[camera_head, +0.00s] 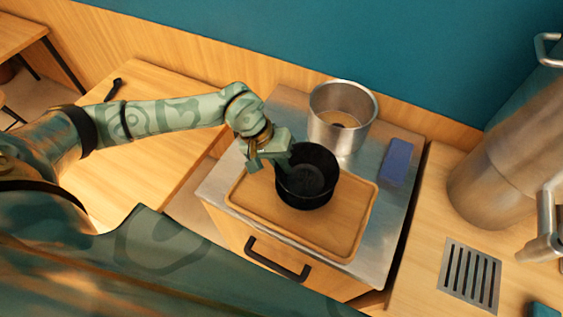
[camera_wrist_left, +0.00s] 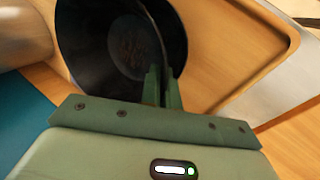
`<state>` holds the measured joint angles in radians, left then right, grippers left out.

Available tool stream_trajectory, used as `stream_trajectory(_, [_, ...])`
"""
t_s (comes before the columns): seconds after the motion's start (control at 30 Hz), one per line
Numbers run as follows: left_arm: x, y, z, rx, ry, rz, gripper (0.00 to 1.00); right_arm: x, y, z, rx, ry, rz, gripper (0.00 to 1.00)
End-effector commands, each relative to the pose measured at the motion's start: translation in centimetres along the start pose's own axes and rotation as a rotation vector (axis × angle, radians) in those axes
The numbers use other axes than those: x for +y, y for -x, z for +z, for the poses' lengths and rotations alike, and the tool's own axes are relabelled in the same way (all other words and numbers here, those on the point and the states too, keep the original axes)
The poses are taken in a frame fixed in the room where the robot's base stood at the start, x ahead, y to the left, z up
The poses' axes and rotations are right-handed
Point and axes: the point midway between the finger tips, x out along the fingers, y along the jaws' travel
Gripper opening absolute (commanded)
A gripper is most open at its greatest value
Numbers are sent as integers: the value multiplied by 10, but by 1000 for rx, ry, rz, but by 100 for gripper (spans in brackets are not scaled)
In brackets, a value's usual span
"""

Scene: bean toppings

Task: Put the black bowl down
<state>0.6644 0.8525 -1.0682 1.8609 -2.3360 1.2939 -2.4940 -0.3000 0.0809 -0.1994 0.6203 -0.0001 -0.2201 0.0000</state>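The black bowl (camera_head: 307,180) is upright, or nearly so, over the wooden tray (camera_head: 343,232) on the metal-topped counter. I cannot tell whether its base touches the tray. My left gripper (camera_head: 286,158) is at the bowl's left rim. In the left wrist view, its fingers (camera_wrist_left: 161,85) are close together on either side of the wall of the bowl (camera_wrist_left: 112,42), pinching the rim. The bowl's inside is dark, with something brownish at the bottom. My right gripper is not in view.
A steel pot (camera_head: 324,131) with brown contents stands behind the tray. A blue block (camera_head: 397,161) lies to the tray's right. A black drawer handle (camera_head: 277,263) is below the counter's front. The tray is bare in front and to the right of the bowl.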

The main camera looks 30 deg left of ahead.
Motion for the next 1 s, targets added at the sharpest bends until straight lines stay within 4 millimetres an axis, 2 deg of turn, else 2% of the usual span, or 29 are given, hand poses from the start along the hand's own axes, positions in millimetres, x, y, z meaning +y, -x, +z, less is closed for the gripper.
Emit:
stream_trajectory(0.33, [-4, -7, 0, 0, 0, 0, 0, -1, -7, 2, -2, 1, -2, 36])
stream_trajectory(0.4, [-3, -7, 0, 0, 0, 0, 20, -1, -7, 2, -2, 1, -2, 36])
stream_trajectory(0.43, [-3, -7, 0, 0, 0, 0, 25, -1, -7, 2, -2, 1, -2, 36])
stream_trajectory(0.7, [-3, -6, 0, 0, 0, 0, 25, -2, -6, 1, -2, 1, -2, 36])
stream_trajectory(0.87, [5, 10, 0, 0, 1, 1, 25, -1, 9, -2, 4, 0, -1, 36])
stream_trajectory(1.0, [1, 39, -2, 6, -2, -2, 25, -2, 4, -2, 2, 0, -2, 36])
